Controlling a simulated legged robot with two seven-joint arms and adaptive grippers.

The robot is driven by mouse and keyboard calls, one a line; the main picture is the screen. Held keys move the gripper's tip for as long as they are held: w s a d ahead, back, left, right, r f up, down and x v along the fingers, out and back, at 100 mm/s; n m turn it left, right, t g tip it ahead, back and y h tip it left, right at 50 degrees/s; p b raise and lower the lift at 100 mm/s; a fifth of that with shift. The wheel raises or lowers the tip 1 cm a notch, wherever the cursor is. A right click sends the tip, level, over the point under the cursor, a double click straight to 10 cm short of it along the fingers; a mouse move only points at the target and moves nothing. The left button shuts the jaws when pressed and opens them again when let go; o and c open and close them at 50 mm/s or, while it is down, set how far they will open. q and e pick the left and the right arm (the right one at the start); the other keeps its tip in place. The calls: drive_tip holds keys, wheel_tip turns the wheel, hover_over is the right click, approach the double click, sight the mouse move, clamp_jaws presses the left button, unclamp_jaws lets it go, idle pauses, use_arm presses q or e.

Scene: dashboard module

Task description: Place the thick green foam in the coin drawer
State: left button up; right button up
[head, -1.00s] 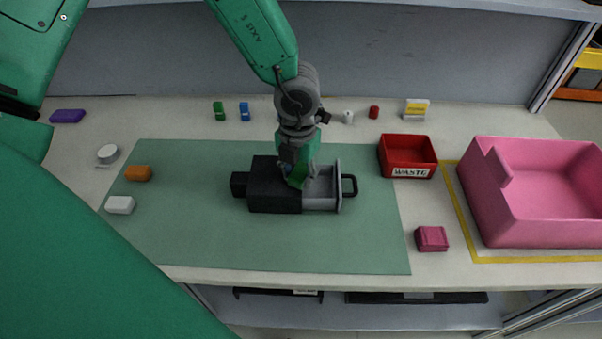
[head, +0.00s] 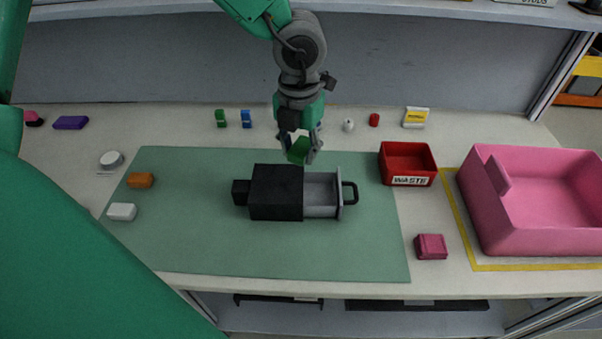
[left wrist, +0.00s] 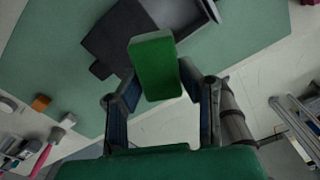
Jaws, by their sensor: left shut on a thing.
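The thick green foam (left wrist: 156,67) is a green block. It is held between the fingers of my left gripper (left wrist: 160,95), which is shut on it. In the head view the foam (head: 299,150) is partly hidden by the left gripper (head: 300,146), and both appear behind the drawer module, apart from it. The coin drawer (head: 320,194) is a grey open tray pulled out to the right of its black housing (head: 275,192), with a black handle at its right end. The visible part of the drawer looks empty. My right gripper is not in view.
A red WASTE bin (head: 407,162) and a large pink bin (head: 535,200) stand on the right. A dark pink block (head: 431,246) lies near the front. Orange (head: 141,180) and white (head: 122,211) blocks lie on the left. The green mat (head: 220,245) is clear in front of the module.

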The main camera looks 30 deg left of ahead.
sight(300, 190)
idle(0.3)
use_arm(q)
wheel_tip(300, 190, down, 9)
drive_tip(key=shift+f, duration=0.2)
idle(0.3)
drive_tip(key=shift+f, duration=0.1)
drive_tip(key=shift+f, duration=0.15)
drive_tip(key=o, duration=0.8)
